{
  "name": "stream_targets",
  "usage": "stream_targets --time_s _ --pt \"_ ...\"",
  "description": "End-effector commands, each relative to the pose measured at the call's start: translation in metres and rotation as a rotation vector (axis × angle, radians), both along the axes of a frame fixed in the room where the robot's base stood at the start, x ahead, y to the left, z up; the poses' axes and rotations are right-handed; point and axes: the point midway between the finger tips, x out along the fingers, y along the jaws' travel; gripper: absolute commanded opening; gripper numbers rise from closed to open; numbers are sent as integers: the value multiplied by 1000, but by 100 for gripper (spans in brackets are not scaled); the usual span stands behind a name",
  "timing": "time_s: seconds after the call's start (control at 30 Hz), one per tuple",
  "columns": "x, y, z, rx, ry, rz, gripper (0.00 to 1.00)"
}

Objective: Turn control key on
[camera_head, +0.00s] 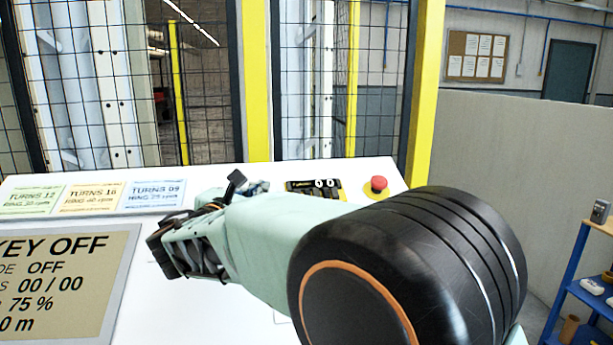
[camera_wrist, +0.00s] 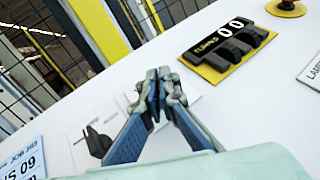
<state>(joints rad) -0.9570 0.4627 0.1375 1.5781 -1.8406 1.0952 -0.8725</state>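The panel screen (camera_head: 60,285) at the left reads KEY OFF in the head view. My gripper (camera_wrist: 157,92) shows in the wrist view as two blue fingers with grey tips. The tips are drawn together low over the white panel, near a pale label plate. I cannot make out the control key; it may be hidden behind or between the fingertips.
A yellow-black counter block (camera_head: 316,186) reading 0 0 and a red mushroom button (camera_head: 376,187) sit at the panel's back right. Coloured recipe cards (camera_head: 92,197) line its back left. Mesh fencing with yellow posts (camera_head: 257,80) stands behind. A blue shelf (camera_head: 580,285) is at the right.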

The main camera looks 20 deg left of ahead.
Motion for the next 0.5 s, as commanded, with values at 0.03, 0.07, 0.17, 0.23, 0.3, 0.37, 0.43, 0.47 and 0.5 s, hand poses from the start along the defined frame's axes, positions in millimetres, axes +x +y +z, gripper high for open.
stream_targets --time_s 0.03,0.07,0.17,0.23,0.3,0.37,0.43,0.47,0.5 --pt "0 3 5 16 11 -41 0" --pt "0 2 5 25 15 -67 0" --pt "0 2 6 58 34 -153 0" --pt "0 2 7 80 46 -209 0" --pt "0 2 7 100 56 -261 0" --pt "0 2 7 118 65 -304 0" --pt "0 1 8 136 76 -353 0" --pt "0 1 8 143 79 -372 0" --pt "0 1 8 153 85 -397 0"
